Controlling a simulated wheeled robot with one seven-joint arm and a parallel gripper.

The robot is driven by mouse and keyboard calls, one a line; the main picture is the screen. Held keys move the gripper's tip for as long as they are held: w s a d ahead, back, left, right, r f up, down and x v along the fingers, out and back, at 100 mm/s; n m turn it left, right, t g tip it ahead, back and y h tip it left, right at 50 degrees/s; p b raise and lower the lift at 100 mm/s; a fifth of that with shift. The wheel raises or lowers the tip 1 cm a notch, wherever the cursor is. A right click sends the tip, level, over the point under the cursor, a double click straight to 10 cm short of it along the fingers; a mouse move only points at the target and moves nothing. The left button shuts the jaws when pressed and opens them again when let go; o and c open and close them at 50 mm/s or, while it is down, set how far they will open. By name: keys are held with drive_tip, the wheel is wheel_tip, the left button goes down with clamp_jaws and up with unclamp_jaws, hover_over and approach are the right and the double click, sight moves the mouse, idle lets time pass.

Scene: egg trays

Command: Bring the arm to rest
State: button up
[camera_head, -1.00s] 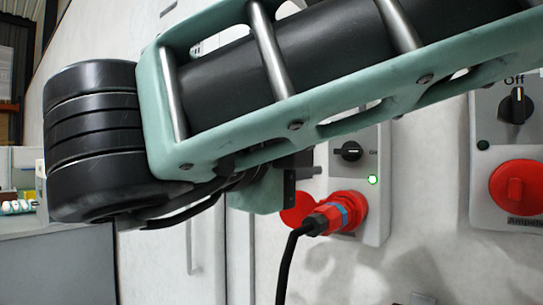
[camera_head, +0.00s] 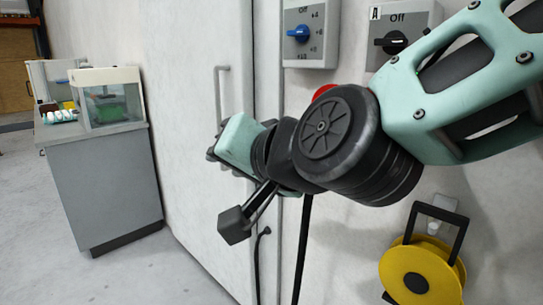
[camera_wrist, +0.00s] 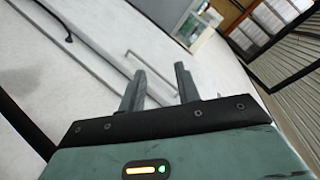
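My gripper (camera_wrist: 160,82) shows in the wrist view with its two dark fingers apart and nothing between them. It points toward a pale wall or cabinet front with a door handle. In the head view my arm comes in from the upper right, bends at a black joint and ends in the green gripper body (camera_head: 240,141) near the centre. The gripper is in front of a tall white door, and I cannot tell how far away the door is. The fingers are small and partly hidden in the head view.
A door handle (camera_head: 217,92), switch boxes (camera_head: 309,32), a black cable (camera_head: 301,250) and a yellow reel (camera_head: 420,273) are near my arm. The floor at lower left is clear.

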drive_tip(key=s+d+f+n+g+h, duration=0.8)
drive_tip(key=s+d+f+g, duration=0.3)
drive_tip(key=s+d+f, duration=0.65)
wheel_tip(320, 180, up, 12)
drive_tip(key=d+p, duration=0.2)
drive_tip(key=p, duration=1.1)
drive_tip(key=shift+w+d, duration=0.2)
drive_tip(key=shift+w, duration=0.15)
drive_tip(key=shift+f, duration=0.1)
